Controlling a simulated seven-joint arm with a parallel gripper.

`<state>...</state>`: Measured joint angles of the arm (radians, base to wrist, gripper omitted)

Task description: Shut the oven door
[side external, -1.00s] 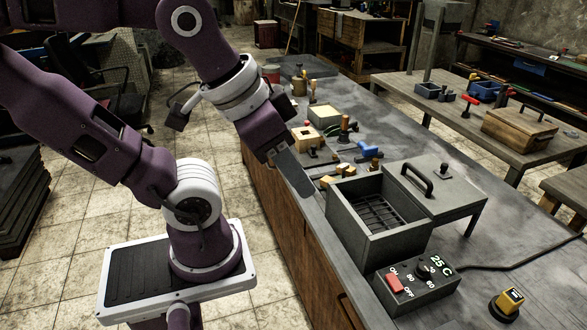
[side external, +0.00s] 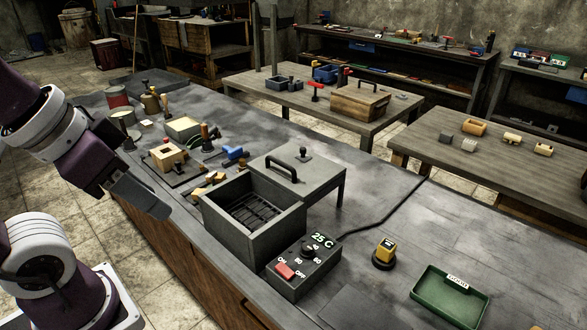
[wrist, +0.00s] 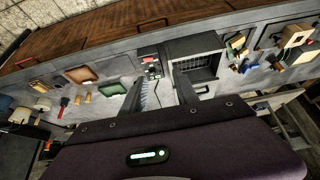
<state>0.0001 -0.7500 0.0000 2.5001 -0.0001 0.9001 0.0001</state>
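The oven (side external: 228,222) is a grey open-topped box with dark grating inside, standing on the workbench. Its door (side external: 322,181), a flat grey lid with a black bar handle (side external: 284,167) and a small knob, lies open, level behind and to the right of the box. In the wrist view the oven (wrist: 196,45) shows its open inside, and the door is largely hidden behind my gripper. My gripper (side external: 155,207) is left of the oven, clear of it and the door. In the wrist view its fingers (wrist: 164,93) are apart, with nothing between them.
A control box (side external: 304,268) with a red switch, dial and "25 C" display adjoins the oven's front right. A yellow-topped stamp-like item (side external: 385,253) and a green tray (side external: 450,297) are farther right. Moulds and small tools (side external: 185,130) crowd the bench behind the oven.

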